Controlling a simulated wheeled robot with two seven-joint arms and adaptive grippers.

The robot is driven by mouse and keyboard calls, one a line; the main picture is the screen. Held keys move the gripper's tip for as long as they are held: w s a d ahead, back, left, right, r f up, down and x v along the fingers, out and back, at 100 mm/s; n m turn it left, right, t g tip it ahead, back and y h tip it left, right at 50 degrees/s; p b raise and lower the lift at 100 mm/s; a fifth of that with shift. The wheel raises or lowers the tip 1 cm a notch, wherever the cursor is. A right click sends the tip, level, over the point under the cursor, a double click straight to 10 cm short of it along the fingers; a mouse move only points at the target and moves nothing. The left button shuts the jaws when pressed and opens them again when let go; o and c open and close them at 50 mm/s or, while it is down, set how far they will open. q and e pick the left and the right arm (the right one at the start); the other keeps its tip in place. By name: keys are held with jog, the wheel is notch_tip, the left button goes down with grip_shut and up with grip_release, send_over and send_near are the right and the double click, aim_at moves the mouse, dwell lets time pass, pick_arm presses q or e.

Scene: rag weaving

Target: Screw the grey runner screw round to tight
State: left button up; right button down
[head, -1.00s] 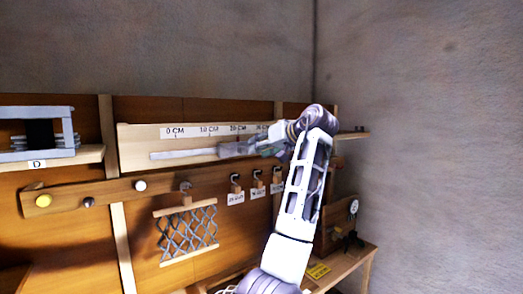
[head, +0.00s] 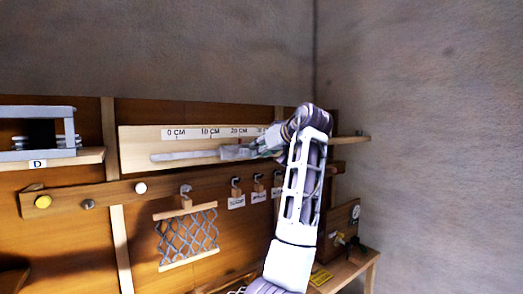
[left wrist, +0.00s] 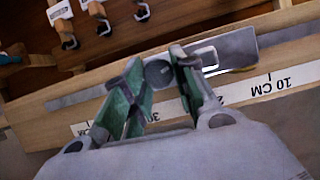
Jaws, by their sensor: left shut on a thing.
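The grey runner screw (left wrist: 158,73) is a round grey head between the green-lined fingers of my left gripper (left wrist: 157,66) in the left wrist view. The gripper is shut on it. The screw sits beside the grey runner (left wrist: 232,50), which has a window and rides on a thin metal bar (left wrist: 75,98). In the head view my left gripper (head: 246,150) reaches from the right across the scale board (head: 140,140). There the fingers and wrist hide the screw, and the bar's left part (head: 180,156) shows. I cannot tell how tight the screw is. My right gripper is not in view.
A rail below carries knobs (head: 140,188) and a hook with a hanging lattice (head: 188,234). Several labelled hooks (head: 236,188) hang close under the board. A shelf marked D (head: 70,158) is at left; a bench (head: 355,262) is at lower right.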

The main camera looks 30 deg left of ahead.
pick_arm(q)
jog(key=shift+c, duration=0.2)
jog(key=shift+w+m+g+y+p, duration=0.15)
jog(key=shift+m+g+y+p, duration=0.35)
jog(key=shift+m+g+p, duration=0.95)
jog(key=shift+t+p, duration=0.5)
jog(key=shift+t, duration=0.15)
